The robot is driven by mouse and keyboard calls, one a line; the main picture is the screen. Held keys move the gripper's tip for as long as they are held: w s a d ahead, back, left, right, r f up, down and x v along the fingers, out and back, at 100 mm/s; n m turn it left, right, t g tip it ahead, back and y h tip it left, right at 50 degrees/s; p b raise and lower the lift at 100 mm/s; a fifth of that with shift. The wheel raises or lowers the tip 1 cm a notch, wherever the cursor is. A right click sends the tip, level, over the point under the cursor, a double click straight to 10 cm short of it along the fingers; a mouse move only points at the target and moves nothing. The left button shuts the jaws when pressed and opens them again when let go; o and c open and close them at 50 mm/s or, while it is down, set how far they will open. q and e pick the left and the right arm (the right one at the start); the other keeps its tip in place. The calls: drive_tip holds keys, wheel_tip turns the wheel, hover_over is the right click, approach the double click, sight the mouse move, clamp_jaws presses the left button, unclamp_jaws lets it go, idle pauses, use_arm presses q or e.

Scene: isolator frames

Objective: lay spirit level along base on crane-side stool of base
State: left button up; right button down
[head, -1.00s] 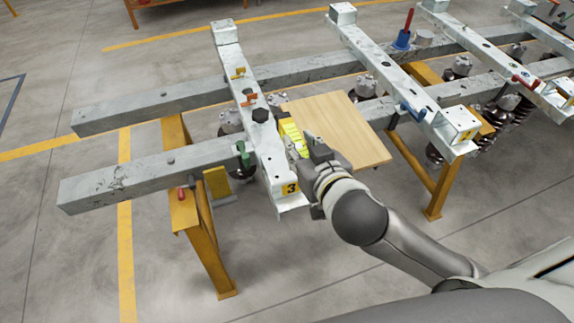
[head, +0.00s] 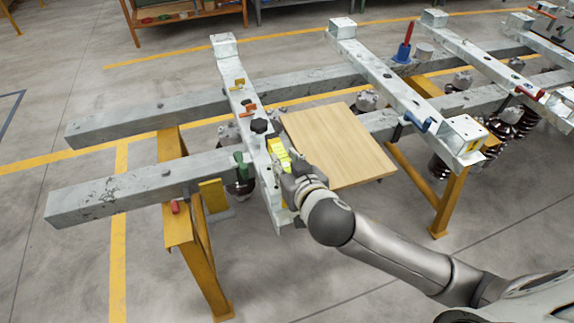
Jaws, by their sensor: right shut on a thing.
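My right gripper (head: 287,178) is shut on the yellow spirit level (head: 279,152). The level sticks out beyond the fingers, lengthwise along the nearest pale metal base (head: 236,92), by its right edge. I cannot tell whether it touches the base. The base lies across two grey beams and has a box-shaped stool (head: 224,44) at its far end. Its near end is partly hidden by my gripper, and I cannot tell which end is the crane side. My left gripper is not in view.
A wooden board (head: 340,140) lies right of the base. A black knob (head: 259,126), orange pieces (head: 248,110) and a green piece (head: 240,160) sit on or beside the base. A second base (head: 385,80) stands further right. Yellow trestles (head: 190,240) carry the beams.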

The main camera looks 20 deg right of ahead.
drive_tip(key=shift+f, duration=0.15)
drive_tip(key=c, duration=1.1)
unclamp_jaws()
drive_tip(key=shift+s+r, duration=0.1)
drive_tip(key=shift+r, duration=0.1)
drive_tip(key=v, duration=0.5)
drive_tip(key=shift+s+f, duration=0.1)
drive_tip(key=shift+s, duration=0.05)
drive_tip(key=shift+p+v, duration=2.55)
drive_tip(key=shift+v, duration=0.8)
